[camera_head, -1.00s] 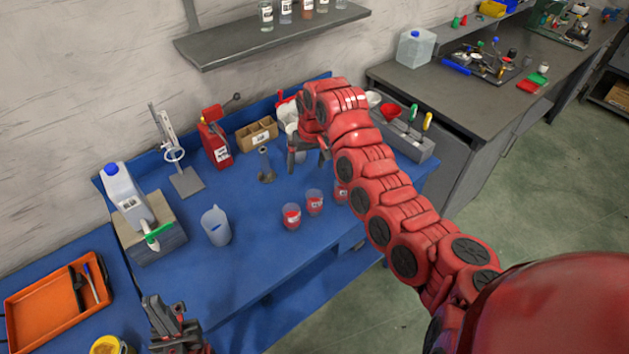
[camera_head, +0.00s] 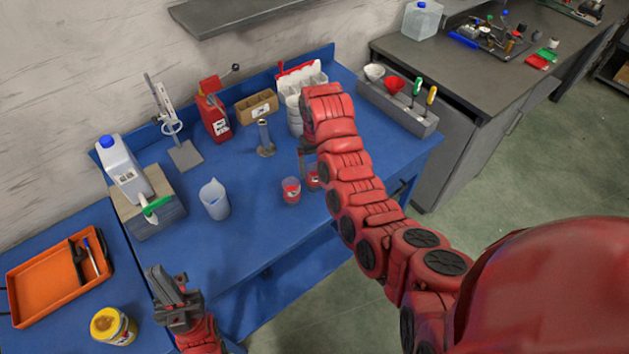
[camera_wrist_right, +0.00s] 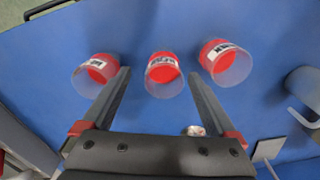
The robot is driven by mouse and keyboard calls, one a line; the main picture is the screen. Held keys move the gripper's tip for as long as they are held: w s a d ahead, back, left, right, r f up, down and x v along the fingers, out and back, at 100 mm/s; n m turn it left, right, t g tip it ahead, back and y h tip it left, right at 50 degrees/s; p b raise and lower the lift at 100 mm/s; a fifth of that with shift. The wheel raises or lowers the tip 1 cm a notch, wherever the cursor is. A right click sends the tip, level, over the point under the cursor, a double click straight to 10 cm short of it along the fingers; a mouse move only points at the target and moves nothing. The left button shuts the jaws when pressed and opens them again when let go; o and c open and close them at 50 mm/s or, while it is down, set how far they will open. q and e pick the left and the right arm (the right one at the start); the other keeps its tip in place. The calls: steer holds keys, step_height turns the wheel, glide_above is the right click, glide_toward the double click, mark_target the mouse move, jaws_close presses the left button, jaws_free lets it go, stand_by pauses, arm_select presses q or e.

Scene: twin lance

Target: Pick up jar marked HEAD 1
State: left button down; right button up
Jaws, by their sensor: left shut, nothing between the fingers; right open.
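Three clear jars with red contents and white labels stand on the blue table. The wrist view shows a left jar (camera_wrist_right: 96,73), a middle jar (camera_wrist_right: 163,77) and a right jar (camera_wrist_right: 228,64). The label print is too blurred to tell which is HEAD 1. In the head view, one jar (camera_head: 291,191) is clear and another (camera_head: 313,180) is partly covered by my right arm; the third is hidden. My right gripper (camera_wrist_right: 159,72) is open above the jars, with the middle jar appearing between its fingers. My left gripper (camera_head: 160,275) is shut and empty near the table's front left.
A measuring jug (camera_head: 214,200) stands left of the jars. A jug on a block (camera_head: 150,215) stands left. The table's front is clear.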

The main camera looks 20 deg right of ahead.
mark_target(315, 179)
steer(key=shift+f, duration=0.4)
steer(key=f+p, duration=0.3)
steer(key=shift+a+f, duration=0.25)
steer(key=shift+f, duration=0.7)
steer(key=c, duration=1.4)
